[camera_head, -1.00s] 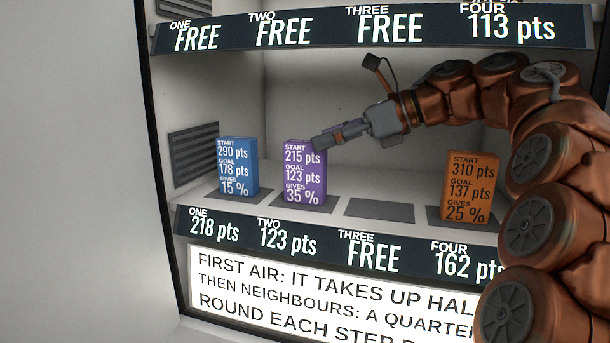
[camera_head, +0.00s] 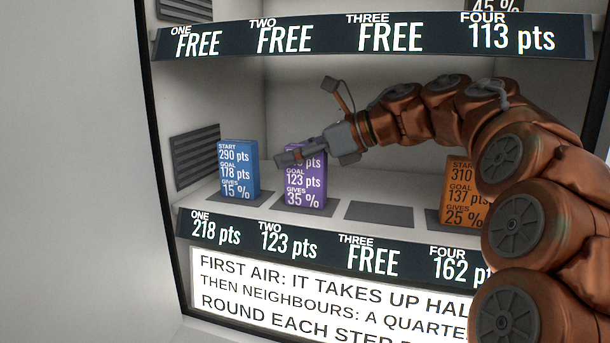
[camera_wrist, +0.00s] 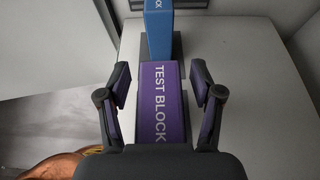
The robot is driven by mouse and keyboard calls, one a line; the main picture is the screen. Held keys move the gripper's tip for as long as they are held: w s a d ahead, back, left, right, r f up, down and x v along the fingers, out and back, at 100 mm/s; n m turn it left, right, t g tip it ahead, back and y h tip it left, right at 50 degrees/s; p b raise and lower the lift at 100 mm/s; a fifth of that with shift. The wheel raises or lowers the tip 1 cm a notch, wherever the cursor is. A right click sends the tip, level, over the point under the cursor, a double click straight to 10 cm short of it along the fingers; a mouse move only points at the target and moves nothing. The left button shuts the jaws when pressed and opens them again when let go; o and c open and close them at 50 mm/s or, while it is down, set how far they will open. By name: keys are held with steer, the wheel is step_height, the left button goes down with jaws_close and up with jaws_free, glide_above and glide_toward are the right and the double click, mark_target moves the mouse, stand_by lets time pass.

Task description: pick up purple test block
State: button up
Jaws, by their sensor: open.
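The purple test block (camera_head: 305,188) stands upright on the lower shelf at slot two, labelled goal 123 pts and gives 35 %. My gripper (camera_head: 283,158) is in front of its upper part in the head view and hides its top line. In the wrist view, the top of the purple block (camera_wrist: 162,100), reading "TEST BLOCK", lies between the two open fingers of my gripper (camera_wrist: 162,100). There is a gap on each side. Whether the fingertips reach below the block's top is hard to tell.
A blue block (camera_head: 239,170) stands left of the purple one; its top also shows ahead in the wrist view (camera_wrist: 160,25). An orange block (camera_head: 462,190) stands at slot four, partly behind my arm. Slot three's dark pad (camera_head: 379,210) is empty. An upper shelf strip (camera_head: 370,37) runs above.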

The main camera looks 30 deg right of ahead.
jaws_close()
stand_by(0.4)
steer(key=shift+r, duration=0.1)
